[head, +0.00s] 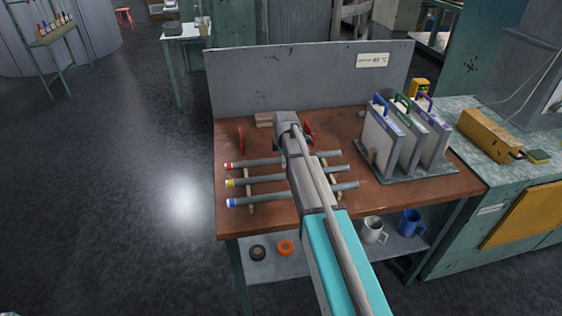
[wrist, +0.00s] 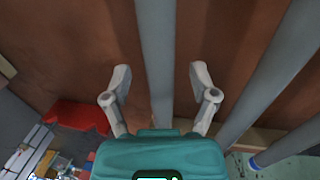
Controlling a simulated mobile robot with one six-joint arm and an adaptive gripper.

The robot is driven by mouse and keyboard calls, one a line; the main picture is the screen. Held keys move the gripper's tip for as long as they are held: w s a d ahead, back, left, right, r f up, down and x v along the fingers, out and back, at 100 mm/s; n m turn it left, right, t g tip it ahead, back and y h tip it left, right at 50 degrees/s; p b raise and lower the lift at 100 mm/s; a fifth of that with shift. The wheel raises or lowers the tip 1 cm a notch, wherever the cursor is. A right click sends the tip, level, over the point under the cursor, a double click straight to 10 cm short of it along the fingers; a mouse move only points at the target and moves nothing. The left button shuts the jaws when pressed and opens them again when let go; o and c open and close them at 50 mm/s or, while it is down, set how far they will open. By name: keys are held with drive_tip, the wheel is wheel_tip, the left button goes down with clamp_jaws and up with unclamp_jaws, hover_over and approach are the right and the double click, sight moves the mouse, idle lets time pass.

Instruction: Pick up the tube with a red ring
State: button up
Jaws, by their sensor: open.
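The tube with a red ring (head: 262,162) lies across wooden supports on the brown table, its ringed end at the left in the head view. It is the farthest of three parallel grey tubes. My arm crosses over its middle. In the wrist view, my gripper (wrist: 162,78) is open, with one finger on each side of a grey tube (wrist: 157,45), apart from it. This looks like the red-ringed tube, as the blue ring shows on the rightmost tube; its own ring is hidden there. I cannot tell the height gap. My fingers are not clear in the head view.
The yellow-ringed tube (head: 265,181) and blue-ringed tube (head: 270,198) lie nearer, side by side. Red upright pieces (head: 241,138) stand behind. A rack of panels (head: 392,140) stands at the right, and a grey back panel (head: 300,80) closes the far edge.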

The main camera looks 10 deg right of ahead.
clamp_jaws()
idle(0.4)
drive_tip(key=shift+r, duration=0.1)
drive_tip(key=shift+r+p, duration=0.95)
drive_tip(key=shift+p, duration=0.1)
drive_tip(key=s+d+r+p, duration=0.9)
drive_tip(key=d+r+p, duration=0.1)
drive_tip(key=r+p, duration=0.1)
drive_tip(key=shift+s, duration=0.4)
